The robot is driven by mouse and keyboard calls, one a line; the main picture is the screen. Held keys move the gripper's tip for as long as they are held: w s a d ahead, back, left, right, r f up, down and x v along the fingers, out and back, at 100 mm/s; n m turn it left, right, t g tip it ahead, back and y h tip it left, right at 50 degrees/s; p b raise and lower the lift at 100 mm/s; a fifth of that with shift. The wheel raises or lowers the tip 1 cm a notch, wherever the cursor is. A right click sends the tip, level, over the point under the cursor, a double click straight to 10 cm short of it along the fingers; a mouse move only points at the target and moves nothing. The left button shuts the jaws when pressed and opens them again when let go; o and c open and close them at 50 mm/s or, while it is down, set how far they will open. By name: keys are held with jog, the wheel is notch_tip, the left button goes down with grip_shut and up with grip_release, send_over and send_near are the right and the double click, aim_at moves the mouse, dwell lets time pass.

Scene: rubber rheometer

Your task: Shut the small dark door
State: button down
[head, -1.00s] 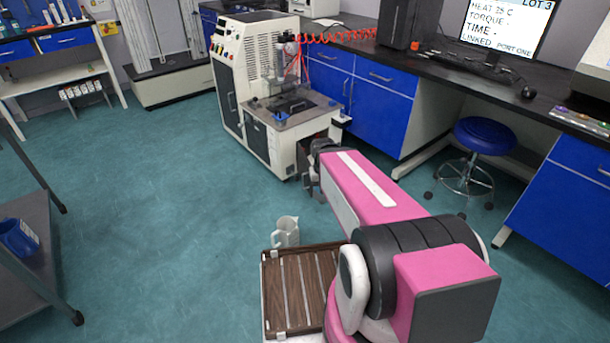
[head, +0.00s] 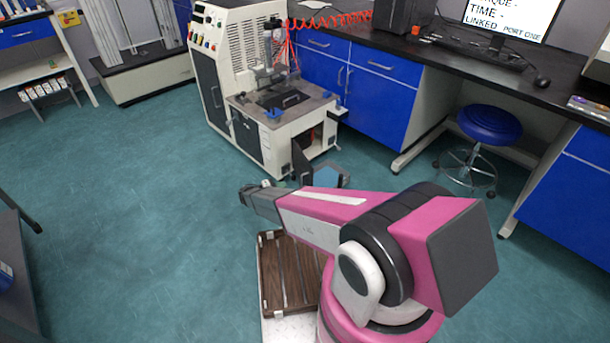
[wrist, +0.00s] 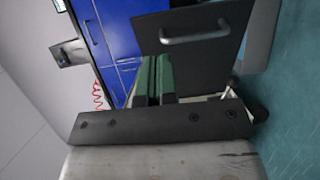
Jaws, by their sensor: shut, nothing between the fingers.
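The small dark door (head: 301,163) stands swung open at the low right front of the rheometer (head: 255,85), beside a dark opening (head: 309,143). In the wrist view a dark grey panel with a metal handle, which looks like this door (wrist: 215,50), fills the top right. My gripper (wrist: 153,62) shows its green fingers shut together and empty. The fingers overlap the panel's lower left edge in the picture; I cannot tell whether they touch it. In the head view I cannot make out the fingertips.
Blue cabinets (head: 375,95) stand right of the rheometer, with a blue stool (head: 490,125) farther right. A slatted brown tray (head: 268,275) lies close to my arm. The floor (head: 150,210) left of the arm is clear.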

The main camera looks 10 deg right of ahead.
send_near(311, 177)
jog(key=x, duration=0.7)
jog(key=shift+d+r, duration=0.1)
jog(key=shift+d, duration=0.2)
